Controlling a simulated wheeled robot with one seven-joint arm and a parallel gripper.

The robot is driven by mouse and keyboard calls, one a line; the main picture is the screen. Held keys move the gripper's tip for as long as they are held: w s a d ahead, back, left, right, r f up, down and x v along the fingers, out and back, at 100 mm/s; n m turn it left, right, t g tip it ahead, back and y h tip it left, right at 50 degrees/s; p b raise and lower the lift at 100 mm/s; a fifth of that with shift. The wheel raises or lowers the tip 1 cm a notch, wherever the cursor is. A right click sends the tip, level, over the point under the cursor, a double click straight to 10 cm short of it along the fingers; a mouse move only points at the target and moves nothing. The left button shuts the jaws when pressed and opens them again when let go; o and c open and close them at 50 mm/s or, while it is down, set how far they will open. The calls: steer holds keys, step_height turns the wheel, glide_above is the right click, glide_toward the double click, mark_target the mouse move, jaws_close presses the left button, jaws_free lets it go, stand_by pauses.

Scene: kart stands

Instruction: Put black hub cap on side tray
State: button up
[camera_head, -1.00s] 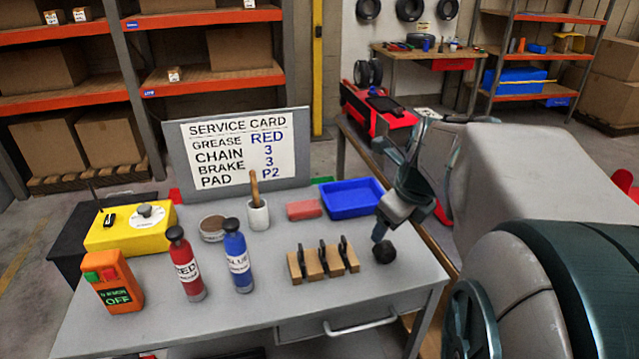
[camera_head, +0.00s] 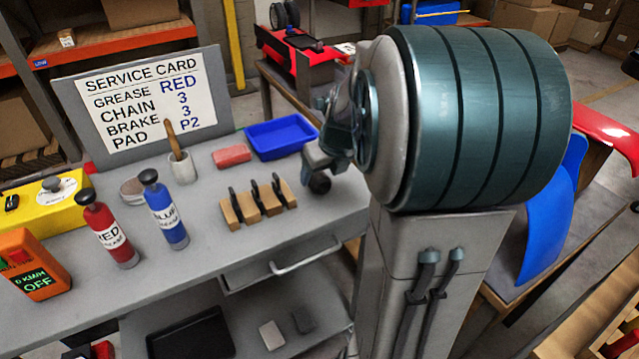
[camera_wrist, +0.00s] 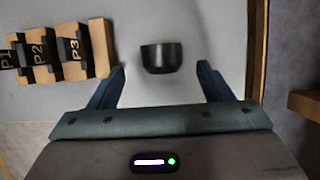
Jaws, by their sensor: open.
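The black hub cap (camera_head: 319,183) is a small dark round piece near the right end of the grey bench top. In the wrist view the cap (camera_wrist: 161,57) lies between and just ahead of my fingertips. My gripper (camera_wrist: 162,68) is open, with one finger on each side and a gap to the cap. In the head view my gripper (camera_head: 318,160) is right above the cap, partly hidden by my arm. A shallow blue tray (camera_head: 280,138) sits empty behind it on the bench. I cannot tell whether this is the side tray.
Wooden blocks with black pads (camera_head: 258,201) stand left of the cap. Red (camera_head: 105,232) and blue (camera_head: 165,210) bottles, a red block (camera_head: 231,155) and a cup with a handled tool (camera_head: 182,165) are farther left. A black tray (camera_head: 190,336) lies on the lower shelf.

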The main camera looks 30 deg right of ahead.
mark_target(322, 178)
steer(key=x, duration=0.5)
steer(key=shift+d, duration=0.15)
steer(key=c, duration=1.1)
steer(key=shift+r, duration=0.1)
steer(key=shift+c, duration=0.2)
